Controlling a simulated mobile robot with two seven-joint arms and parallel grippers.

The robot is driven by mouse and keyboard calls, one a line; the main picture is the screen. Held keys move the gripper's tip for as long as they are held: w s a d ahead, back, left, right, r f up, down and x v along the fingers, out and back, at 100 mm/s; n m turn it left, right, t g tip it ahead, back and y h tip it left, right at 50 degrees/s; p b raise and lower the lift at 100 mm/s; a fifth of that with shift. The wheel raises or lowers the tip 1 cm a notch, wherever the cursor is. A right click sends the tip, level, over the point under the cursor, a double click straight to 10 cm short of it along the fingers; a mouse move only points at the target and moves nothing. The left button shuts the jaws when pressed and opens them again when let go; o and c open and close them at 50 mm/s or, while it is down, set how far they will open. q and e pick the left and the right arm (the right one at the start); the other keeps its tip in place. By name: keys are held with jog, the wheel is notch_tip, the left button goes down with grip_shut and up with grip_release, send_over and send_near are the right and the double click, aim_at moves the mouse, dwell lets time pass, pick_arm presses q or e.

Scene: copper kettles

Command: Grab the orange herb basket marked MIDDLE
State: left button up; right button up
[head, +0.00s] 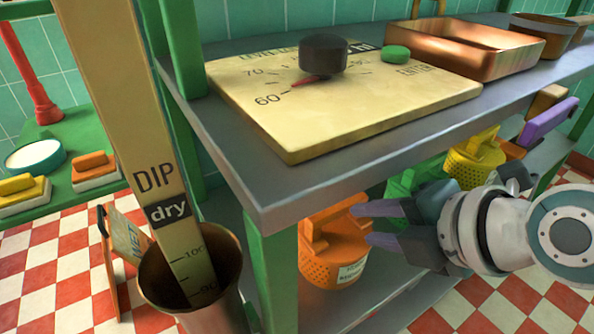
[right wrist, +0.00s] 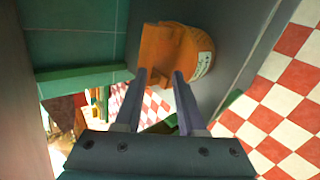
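The orange herb basket (head: 318,268) stands on the lower shelf under the counter, with holes in its side and a whitish label too small to read. It also shows in the right wrist view (right wrist: 163,50), ahead of the fingers. My right gripper (head: 360,224) comes in from the right and is open, its two purple-grey fingers apart. In the right wrist view its fingertips (right wrist: 160,74) are at the basket's near edge, with no clear grip; I cannot tell whether they touch it. My left gripper is not in view.
A yellow basket (head: 473,160) and a green one (head: 413,180) stand farther along the lower shelf. The counter (head: 330,185) overhangs the gripper. A green post (head: 270,275) stands left of the orange basket. A copper pot (head: 215,300) with a dipstick is farther left.

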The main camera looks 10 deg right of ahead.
aim_at(340, 209)
jog(key=w, duration=0.1)
jog(key=w+a, duration=0.1)
jog(key=w, duration=0.1)
jog(key=shift+w+a+b, duration=0.1)
jog(key=shift+b, duration=0.25)
jog(key=b+x, duration=0.2)
jog(key=x, duration=0.2)
jog(key=shift+f, duration=0.2)
jog(key=shift+w+a+f+b, duration=0.1)
jog(key=shift+w+f+b, duration=0.1)
jog(key=shift+w+b, duration=0.1)
jog(key=c, duration=0.6)
grip_shut()
jog(key=shift+r, duration=0.1)
